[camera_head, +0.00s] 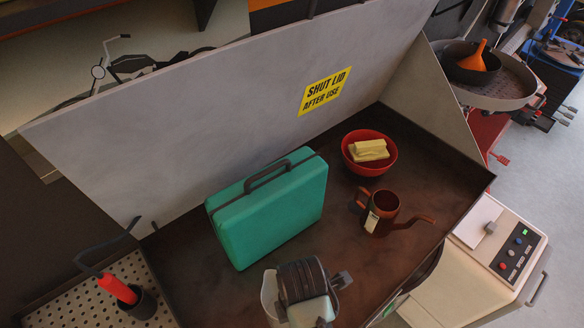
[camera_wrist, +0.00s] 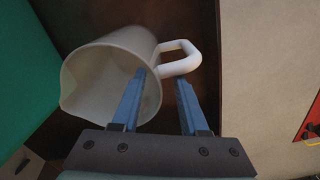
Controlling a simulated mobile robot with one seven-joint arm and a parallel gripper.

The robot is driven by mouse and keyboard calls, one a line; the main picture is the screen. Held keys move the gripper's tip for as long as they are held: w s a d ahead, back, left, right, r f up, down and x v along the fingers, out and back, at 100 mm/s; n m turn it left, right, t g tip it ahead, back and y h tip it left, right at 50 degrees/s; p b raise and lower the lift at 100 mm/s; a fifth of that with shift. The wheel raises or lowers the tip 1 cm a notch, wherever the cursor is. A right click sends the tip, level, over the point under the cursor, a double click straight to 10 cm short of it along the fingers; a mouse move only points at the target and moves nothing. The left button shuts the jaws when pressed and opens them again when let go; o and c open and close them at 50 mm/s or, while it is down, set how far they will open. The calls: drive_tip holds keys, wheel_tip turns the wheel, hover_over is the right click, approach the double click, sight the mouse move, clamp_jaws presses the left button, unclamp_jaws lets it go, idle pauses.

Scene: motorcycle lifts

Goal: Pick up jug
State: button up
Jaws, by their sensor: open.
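The jug (camera_wrist: 95,75) is white, with a pouring lip at the left and a looped handle (camera_wrist: 190,52) at the upper right in the wrist view. I look down into its open mouth. My gripper (camera_wrist: 160,77) is open, its two blue fingers reaching toward the handle side of the jug. The left finger overlaps the mouth and the right finger lies outside the rim, just below the handle. I cannot tell whether either finger touches. In the head view my dark wrist hides most of the jug (camera_head: 268,296), leaving white edges visible.
A green case (camera_head: 268,208) stands left of the jug in the dark tray (camera_head: 385,275). A copper spouted can (camera_head: 384,208) and a red bowl (camera_head: 371,170) with a yellow block sit farther back. The raised grey lid (camera_head: 220,110) rises behind. A white control cabinet (camera_head: 485,250) stands right.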

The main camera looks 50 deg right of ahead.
drive_tip(key=shift+w+f+p, duration=0.1)
drive_tip(key=shift+f+p, duration=0.7)
drive_tip(key=shift+f, duration=2)
drive_tip(key=shift+c, duration=0.3)
clamp_jaws()
